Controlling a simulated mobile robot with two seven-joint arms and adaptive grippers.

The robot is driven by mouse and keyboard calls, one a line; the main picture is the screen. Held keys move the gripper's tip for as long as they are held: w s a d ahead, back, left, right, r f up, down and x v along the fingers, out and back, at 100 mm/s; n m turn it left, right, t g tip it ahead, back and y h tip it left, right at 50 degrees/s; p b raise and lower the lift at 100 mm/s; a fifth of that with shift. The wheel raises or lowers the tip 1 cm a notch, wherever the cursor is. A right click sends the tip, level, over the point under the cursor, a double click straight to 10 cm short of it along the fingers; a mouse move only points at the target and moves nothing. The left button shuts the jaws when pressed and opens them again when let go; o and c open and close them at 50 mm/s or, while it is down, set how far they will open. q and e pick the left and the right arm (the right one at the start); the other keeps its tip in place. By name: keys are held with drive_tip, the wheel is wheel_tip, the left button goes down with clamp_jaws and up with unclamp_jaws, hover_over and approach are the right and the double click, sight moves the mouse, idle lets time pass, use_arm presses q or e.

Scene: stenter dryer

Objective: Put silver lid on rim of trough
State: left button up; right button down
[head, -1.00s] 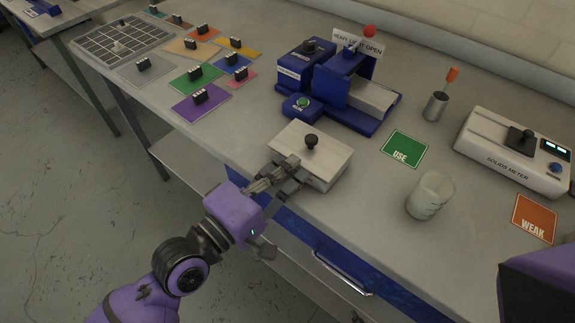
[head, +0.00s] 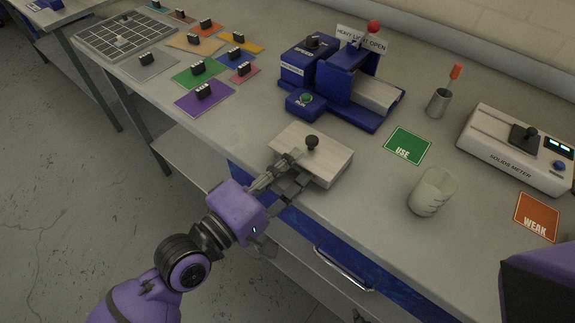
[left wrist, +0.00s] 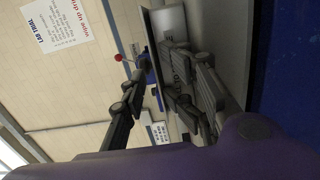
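The silver lid (head: 331,157) is a pale rectangular plate with a black round knob on top. It sits level at the bench's front edge, on or over a box-like body; the trough and its rim cannot be told apart beneath it. My left gripper (head: 299,167) is at the lid's left front, its fingers spread, one reaching over the top short of the knob. Contact with the lid cannot be told. My right gripper is not in view.
A blue machine (head: 343,85) stands behind the lid. A green USE card (head: 408,143), a whitish cup (head: 432,190), a solids meter (head: 512,148) and an orange WEAK card (head: 537,217) lie to the right. Several coloured cards with black blocks are at the left. A drawer handle (head: 343,272) juts out below.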

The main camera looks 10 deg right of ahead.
use_arm(q)
drive_tip(key=shift+a+r, duration=0.1)
drive_tip(key=shift+r, duration=0.1)
drive_tip(key=shift+a, duration=0.15)
drive_tip(key=v, duration=1.1)
drive_tip(key=shift+s+a+f, duration=0.2)
drive_tip(key=shift+s, duration=0.1)
